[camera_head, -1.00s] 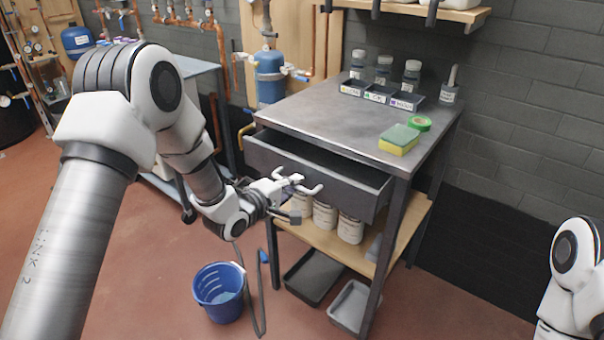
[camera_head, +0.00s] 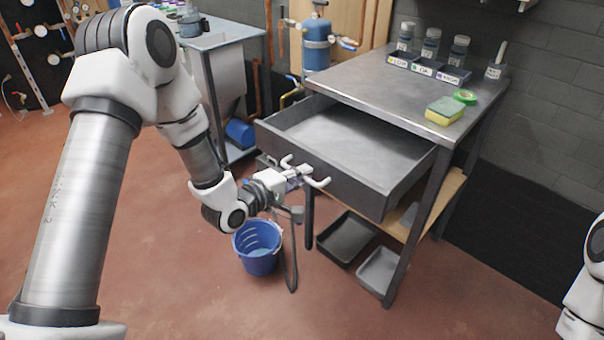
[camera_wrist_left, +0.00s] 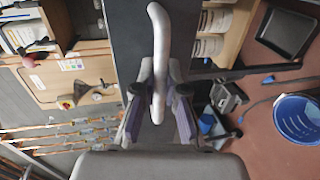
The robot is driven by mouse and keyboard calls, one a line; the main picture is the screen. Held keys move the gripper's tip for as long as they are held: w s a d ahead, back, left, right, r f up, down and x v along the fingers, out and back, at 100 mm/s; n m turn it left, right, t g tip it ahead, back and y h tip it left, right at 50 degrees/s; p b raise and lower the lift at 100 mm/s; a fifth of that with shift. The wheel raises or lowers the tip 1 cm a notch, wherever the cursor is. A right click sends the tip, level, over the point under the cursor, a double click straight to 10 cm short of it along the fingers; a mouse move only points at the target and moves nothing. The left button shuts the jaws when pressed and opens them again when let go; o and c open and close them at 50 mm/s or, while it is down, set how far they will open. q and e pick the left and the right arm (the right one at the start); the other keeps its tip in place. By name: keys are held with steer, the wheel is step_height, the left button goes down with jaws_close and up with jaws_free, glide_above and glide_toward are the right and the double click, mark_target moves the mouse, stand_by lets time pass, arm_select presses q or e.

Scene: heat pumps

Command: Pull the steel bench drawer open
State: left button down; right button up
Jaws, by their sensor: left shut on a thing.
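The steel bench (camera_head: 385,88) has a grey top and legs. Its drawer (camera_head: 358,192) is pulled well out and its inside looks empty. A pale bar handle (camera_head: 318,182) is on the drawer front. My left gripper (camera_head: 293,176) is shut on the handle. In the left wrist view, the curved handle (camera_wrist_left: 157,25) runs between the fingers (camera_wrist_left: 160,95), with the dark drawer front (camera_wrist_left: 125,35) behind it. Part of my right arm shows at the right edge; its gripper is out of view.
A blue bucket (camera_head: 257,250) stands on the floor below my left gripper. Two trays (camera_head: 346,238) lie under the bench. A sponge (camera_head: 444,111), green tape (camera_head: 465,97) and labelled bins (camera_head: 421,69) with bottles are on top.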

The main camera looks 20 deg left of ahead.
arm_select(q)
steer(key=c, duration=1.2)
jaws_free()
steer(key=v, duration=0.7)
steer(key=shift+s, duration=0.2)
steer(key=shift+a, duration=0.1)
